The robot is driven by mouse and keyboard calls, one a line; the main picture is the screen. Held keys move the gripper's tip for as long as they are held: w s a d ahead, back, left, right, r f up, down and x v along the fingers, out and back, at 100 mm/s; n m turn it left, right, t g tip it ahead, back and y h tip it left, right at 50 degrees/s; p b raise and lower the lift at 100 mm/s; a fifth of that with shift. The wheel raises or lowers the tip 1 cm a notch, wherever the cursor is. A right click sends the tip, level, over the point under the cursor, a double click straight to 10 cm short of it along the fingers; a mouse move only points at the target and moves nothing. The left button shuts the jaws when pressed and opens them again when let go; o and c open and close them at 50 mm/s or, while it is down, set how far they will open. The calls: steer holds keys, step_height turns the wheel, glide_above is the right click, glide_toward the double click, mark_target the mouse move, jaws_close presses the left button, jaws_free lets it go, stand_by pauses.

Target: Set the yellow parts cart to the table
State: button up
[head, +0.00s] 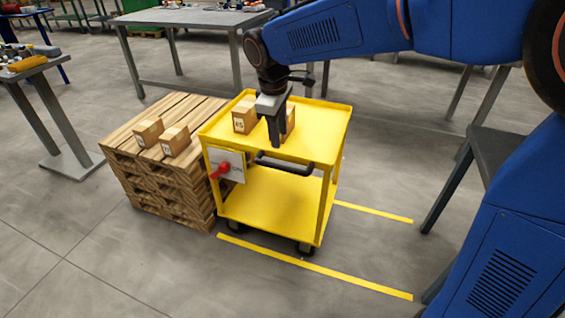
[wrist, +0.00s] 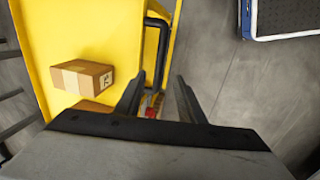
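The yellow parts cart (head: 275,205) stands on the floor in the head view, its top tray also in the wrist view (wrist: 110,25). It carries cardboard boxes, one (head: 244,117) in clear sight and one partly behind my gripper. A black handle (head: 285,165) runs along its near edge; it also shows in the wrist view (wrist: 154,50). A white panel with a red lever (head: 221,170) is on its left side. My gripper (head: 276,144) points down over the cart's near edge by the handle. Its fingers (wrist: 158,95) are apart, with nothing held between them. A grey table (head: 500,150) stands at the right, partly hidden by my arm.
A wooden pallet stack (head: 125,168) with two boxes stands close against the cart's left side. Yellow floor lines (head: 315,267) run rightward from the cart toward the grey table, with clear floor between. Another grey table (head: 190,18) stands behind.

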mark_target(283, 166)
steer(key=f, duration=0.4)
steer(key=w+f, duration=0.1)
steer(key=f, duration=0.4)
steer(key=w+d+f, duration=0.1)
steer(key=f, duration=0.3)
steer(key=shift+w+f, duration=0.15)
steer(key=shift+w, duration=0.1)
jaws_close()
